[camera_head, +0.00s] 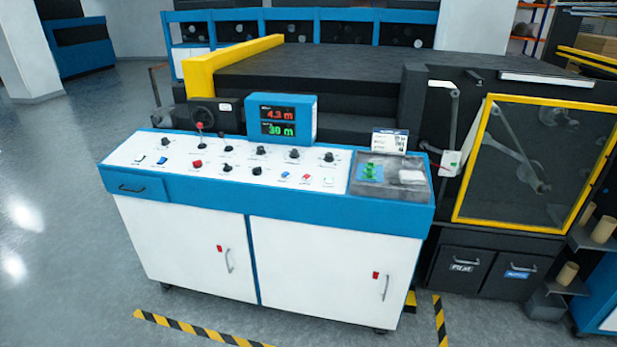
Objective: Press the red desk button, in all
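The control desk (300,215) stands in the middle of the head view, blue-edged with a white panel on top. A red button (197,164) sits on the left half of that panel, low and rounded. Whether it is pressed in is too small to tell. A lever with a red knob (199,127) stands behind it. A small red switch (306,178) sits further right. My gripper is not in view, and nothing covers the red button.
Several black knobs (257,171) surround the button. A display (281,119) reading 4.3 m and 30 m stands at the desk's back. A clear-lidded box (390,190) lies at the right end. Striped floor tape (190,328) runs in front; the floor (60,220) left is clear.

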